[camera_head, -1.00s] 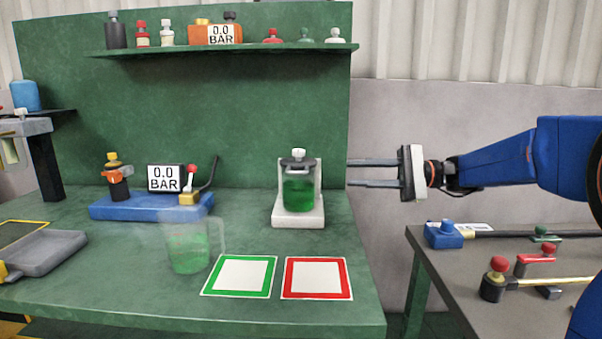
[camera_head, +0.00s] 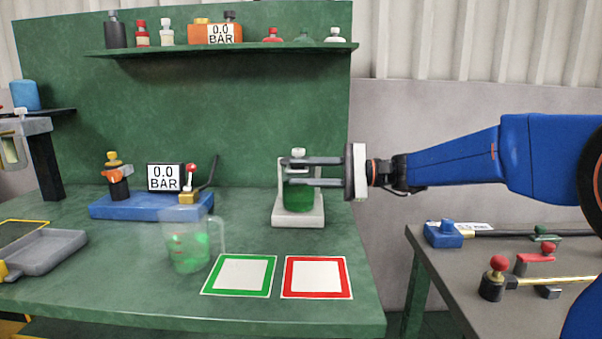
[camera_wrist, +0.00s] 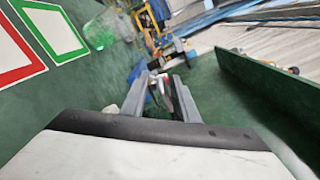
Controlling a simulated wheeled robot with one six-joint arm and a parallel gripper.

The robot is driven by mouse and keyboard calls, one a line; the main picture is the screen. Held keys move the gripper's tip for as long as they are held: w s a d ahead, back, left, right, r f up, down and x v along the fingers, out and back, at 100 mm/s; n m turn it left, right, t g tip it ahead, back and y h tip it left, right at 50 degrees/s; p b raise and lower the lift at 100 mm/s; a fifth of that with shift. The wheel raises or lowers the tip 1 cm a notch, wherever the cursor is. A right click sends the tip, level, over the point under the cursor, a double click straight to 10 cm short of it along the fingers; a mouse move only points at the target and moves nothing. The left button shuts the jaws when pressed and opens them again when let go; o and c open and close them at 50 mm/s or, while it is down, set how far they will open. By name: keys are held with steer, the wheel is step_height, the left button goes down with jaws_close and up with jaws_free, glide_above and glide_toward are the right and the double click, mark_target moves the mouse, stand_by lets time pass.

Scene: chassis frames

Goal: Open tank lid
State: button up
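The tank (camera_head: 298,196), a clear vessel with green liquid, stands upright in a white holder (camera_head: 298,219) at the bench's back right. Its lid has a pale knob (camera_head: 298,153) on top. My gripper (camera_head: 286,171) reaches in level from the right, its two fingers apart, one above the other in the picture. They cross the tank's upper part just below the knob and hide the neck and most of the lid. I cannot tell whether they touch it. In the wrist view my gripper (camera_wrist: 161,82) shows its fingers apart with no clear sight of the tank between them.
A measuring jug (camera_head: 187,240) stands at front left of the tank. Green-framed (camera_head: 240,291) and red-framed (camera_head: 317,294) squares lie in front. A blue gauge unit (camera_head: 130,208) sits at back left. A shelf (camera_head: 260,50) with bottles hangs above.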

steer(key=shift+a, duration=0.3)
steer(key=shift+c, duration=0.7)
jaws_close()
steer(key=shift+f, duration=0.1)
steer(key=shift+r+m, duration=0.3)
steer(key=shift+r, duration=0.05)
